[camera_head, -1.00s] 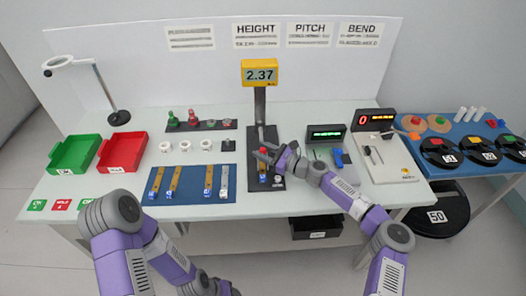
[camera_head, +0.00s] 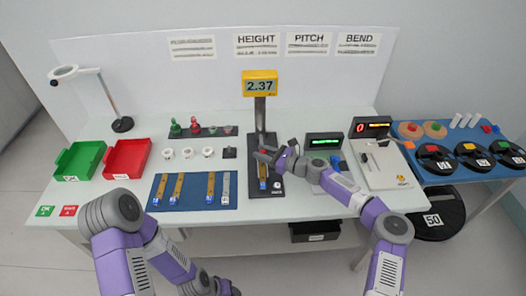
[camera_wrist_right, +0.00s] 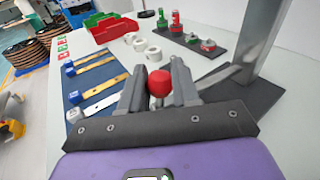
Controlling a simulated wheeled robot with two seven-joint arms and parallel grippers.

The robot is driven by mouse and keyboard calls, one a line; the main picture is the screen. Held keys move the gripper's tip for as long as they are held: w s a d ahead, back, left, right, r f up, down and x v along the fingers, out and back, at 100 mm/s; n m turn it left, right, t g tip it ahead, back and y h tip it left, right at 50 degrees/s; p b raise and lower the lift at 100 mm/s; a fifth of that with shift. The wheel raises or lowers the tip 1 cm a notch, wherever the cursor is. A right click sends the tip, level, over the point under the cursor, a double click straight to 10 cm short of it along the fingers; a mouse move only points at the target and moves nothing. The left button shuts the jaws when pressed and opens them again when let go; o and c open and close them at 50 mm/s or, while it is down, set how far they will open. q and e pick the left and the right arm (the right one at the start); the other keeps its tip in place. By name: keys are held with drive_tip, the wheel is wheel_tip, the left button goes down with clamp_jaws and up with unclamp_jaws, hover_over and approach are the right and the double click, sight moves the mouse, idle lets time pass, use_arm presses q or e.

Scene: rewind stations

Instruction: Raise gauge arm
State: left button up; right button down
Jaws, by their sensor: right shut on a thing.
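The height gauge has a yellow display (camera_head: 260,86) reading 2.37 on a grey post (camera_head: 260,112) above a dark base (camera_head: 271,186). A brass strip with a blue end (camera_head: 263,177) lies on the base. My right gripper (camera_head: 264,154) is beside the post, above the base. In the right wrist view, my right gripper (camera_wrist_right: 158,90) is shut on a red knob (camera_wrist_right: 159,83) between its fingers. A metal bar (camera_wrist_right: 219,82) runs from the gripper toward the post. How the knob joins this bar is hidden. My left arm shows at lower left, but its gripper is out of view.
A blue mat (camera_head: 194,192) with several strips lies left of the gauge. Green (camera_head: 78,161) and red trays (camera_head: 124,159) stand farther left. A green-lit meter (camera_head: 325,141) and a white bend station (camera_head: 388,178) are on the right.

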drive_tip(key=shift+m+g+h, duration=0.5)
drive_tip(key=shift+m, duration=0.4)
drive_tip(key=r+p, duration=0.1)
drive_tip(key=w+r+p, duration=0.1)
drive_tip(key=p, duration=0.1)
drive_tip(key=r+p, duration=0.2)
drive_tip(key=shift+w, duration=0.4)
drive_tip(key=shift+w+r+p, duration=0.25)
drive_tip(key=shift+r+p, duration=0.1)
drive_tip(key=shift+p, duration=0.05)
drive_tip(key=shift+w+r+m+g+p, duration=0.35)
drive_tip(key=shift+w+r+m+g, duration=0.05)
drive_tip(key=shift+w+m, duration=0.1)
drive_tip(key=shift+w+r, duration=0.55)
